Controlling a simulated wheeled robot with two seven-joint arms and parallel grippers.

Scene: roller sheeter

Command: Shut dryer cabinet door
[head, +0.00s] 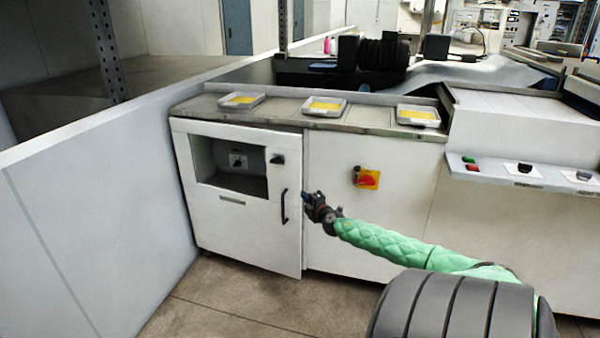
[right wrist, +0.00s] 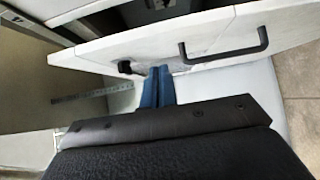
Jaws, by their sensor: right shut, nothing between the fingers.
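The dryer cabinet door (head: 240,222) is the white panel at the left end of the machine, with a window opening and a black vertical handle (head: 284,206). Its right edge appears to stand slightly out from the cabinet front, so it looks a little ajar. My right gripper (head: 307,197) is shut and empty, just right of the handle at the door's free edge. In the right wrist view, the blue fingertips (right wrist: 157,86) are close to the white door (right wrist: 215,35), beside the handle (right wrist: 223,52). I cannot tell whether they touch it. My left gripper is out of view.
A red-and-yellow rotary switch (head: 367,179) sits on the panel right of the door. Several trays with yellow contents, including one at the left (head: 241,100), stand on the top. A white partition wall (head: 85,220) borders the left side. The floor (head: 235,300) before the door is clear.

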